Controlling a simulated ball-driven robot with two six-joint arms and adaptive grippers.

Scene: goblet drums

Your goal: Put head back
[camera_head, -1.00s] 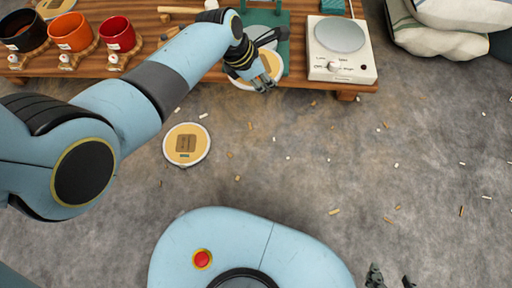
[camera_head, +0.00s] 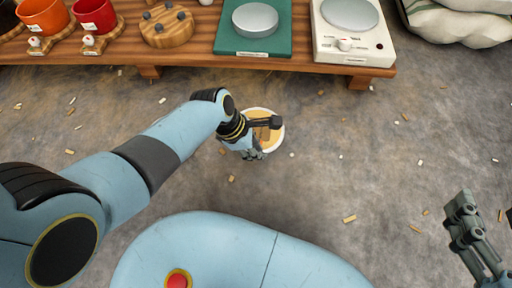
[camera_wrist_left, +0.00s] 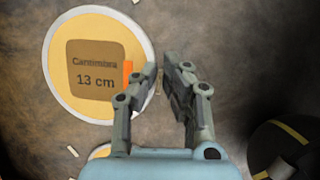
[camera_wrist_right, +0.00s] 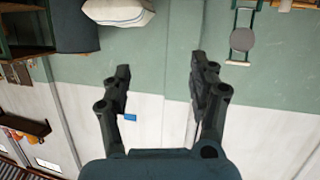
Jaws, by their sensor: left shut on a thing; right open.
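A round drum head (camera_head: 272,113) with a pale rim and a tan face is at my left gripper (camera_head: 262,150), in front of the bench. In the left wrist view the head (camera_wrist_left: 90,35) carries a brown label reading about "13 cm" and an orange mark. Part of a second round pale-rimmed disc (camera_wrist_left: 100,152) shows at that view's lower edge, mostly hidden by my wrist. My right gripper (camera_wrist_right: 160,82) is open and empty; it also shows at the lower right of the head view (camera_head: 482,238).
A wooden bench (camera_head: 200,55) holds a red bowl-like vessel (camera_head: 95,14), an orange one (camera_head: 43,14), a round wooden piece with knobs (camera_head: 167,28), a green-based scale (camera_head: 253,45) and a white scale (camera_head: 350,42). Pale sacks (camera_head: 460,25) lie right. The floor has small scattered scraps.

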